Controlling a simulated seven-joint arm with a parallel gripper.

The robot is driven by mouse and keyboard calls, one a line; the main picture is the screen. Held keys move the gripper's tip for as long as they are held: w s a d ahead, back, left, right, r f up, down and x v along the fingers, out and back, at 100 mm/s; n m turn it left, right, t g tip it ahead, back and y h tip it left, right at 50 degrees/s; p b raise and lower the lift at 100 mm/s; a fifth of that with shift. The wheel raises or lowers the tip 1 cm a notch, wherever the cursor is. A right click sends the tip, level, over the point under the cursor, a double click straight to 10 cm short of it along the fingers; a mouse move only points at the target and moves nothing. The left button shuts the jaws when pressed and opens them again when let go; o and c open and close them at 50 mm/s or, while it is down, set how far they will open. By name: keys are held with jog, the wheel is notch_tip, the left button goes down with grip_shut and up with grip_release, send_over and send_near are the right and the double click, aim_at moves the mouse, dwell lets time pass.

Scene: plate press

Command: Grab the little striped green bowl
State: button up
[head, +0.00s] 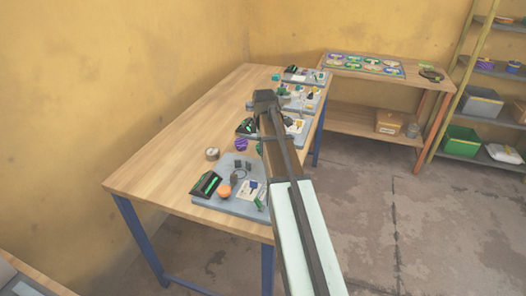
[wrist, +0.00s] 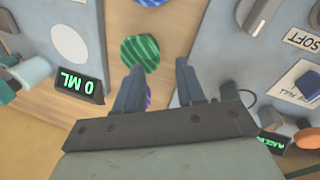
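The little striped green bowl (wrist: 139,54) shows in the wrist view, on the wooden table top just beyond my fingertips and slightly left of the middle of their gap. My gripper (wrist: 159,68) is open, its two dark fingers apart with nothing held between them. I cannot tell from this view how high the fingers are above the bowl. In the head view my gripper (head: 266,98) is over the right side of the table, seen from behind. I cannot make out the green bowl there; my arm covers part of the table.
A purple striped item (wrist: 148,97) shows partly between my fingers; a purple one (head: 241,144) also shows in the head view. The table's left side (head: 170,150) is clear.

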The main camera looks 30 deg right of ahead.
jog(key=shift+w+d+x, duration=0.1)
jog(key=shift+d+x, duration=0.05)
jog(key=shift+x, duration=1.15)
jog(key=shift+w+d+x, duration=0.1)
jog(key=shift+x, duration=1.25)
jog(key=shift+c, duration=0.5)
grip_shut()
